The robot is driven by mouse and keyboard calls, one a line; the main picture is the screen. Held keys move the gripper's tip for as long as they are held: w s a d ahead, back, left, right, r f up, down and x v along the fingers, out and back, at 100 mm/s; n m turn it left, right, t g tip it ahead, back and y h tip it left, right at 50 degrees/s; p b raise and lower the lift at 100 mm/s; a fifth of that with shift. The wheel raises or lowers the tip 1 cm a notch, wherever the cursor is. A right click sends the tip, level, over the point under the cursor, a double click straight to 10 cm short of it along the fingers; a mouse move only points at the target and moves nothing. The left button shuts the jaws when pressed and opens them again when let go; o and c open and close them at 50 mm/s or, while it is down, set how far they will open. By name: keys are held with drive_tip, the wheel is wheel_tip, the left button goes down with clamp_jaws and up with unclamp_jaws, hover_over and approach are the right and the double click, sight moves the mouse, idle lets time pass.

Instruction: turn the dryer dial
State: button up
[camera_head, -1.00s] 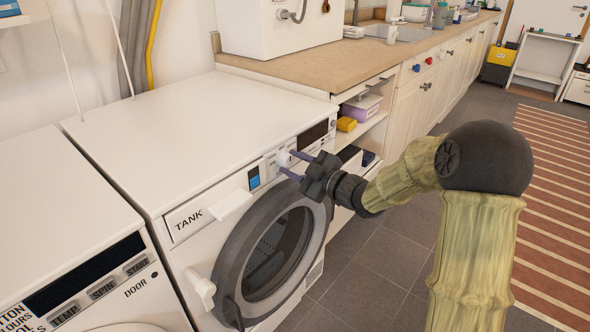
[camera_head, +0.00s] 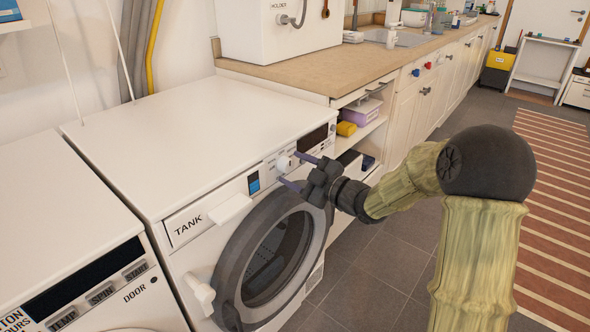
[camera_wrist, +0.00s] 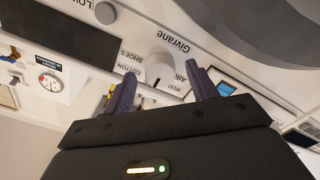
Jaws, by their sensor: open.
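The dryer (camera_head: 190,150) is the white front-loader with a round grey-rimmed door. Its white dial (camera_head: 283,164) sits on the top front panel, right of a small blue display. My gripper (camera_head: 289,168) is open at the panel, one purple finger above and right of the dial, the other below it. In the wrist view, the dial (camera_wrist: 159,66) shows just beyond and between the open fingertips (camera_wrist: 160,73), with a visible gap on each side. Words such as SHOES and COTTON are printed around it. The dial's exact pointing is unclear.
A second white machine (camera_head: 70,230) stands at left. A wooden counter (camera_head: 300,70) adjoins at right. The grey floor (camera_head: 370,270) in front is clear.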

drive_tip(key=p+v, duration=0.3)
drive_tip(key=v, duration=1.3)
drive_tip(key=shift+s+d, duration=0.25)
drive_tip(key=shift+d, duration=0.1)
drive_tip(key=shift+f, duration=0.1)
drive_tip(key=d+f+m+h, duration=0.55)
drive_tip(key=m+h, duration=0.45)
drive_tip(key=h, duration=0.2)
drive_tip(key=s+a+f+m+g+h, duration=0.15)
drive_tip(key=s+m+g, duration=0.25)
drive_tip(key=s, duration=0.4)
drive_tip(key=s+a+f+m+g+h, duration=0.1)
drive_tip(key=s+f+m+g, duration=0.25)
drive_tip(key=s, duration=0.45)
wheel_tip(320, 180, up, 38)
drive_tip(key=p, duration=3.7)
drive_tip(key=shift+d+m+g+p, duration=0.25)
drive_tip(key=shift+m+g+p, duration=0.1)
drive_tip(key=shift+m+g, duration=0.1)
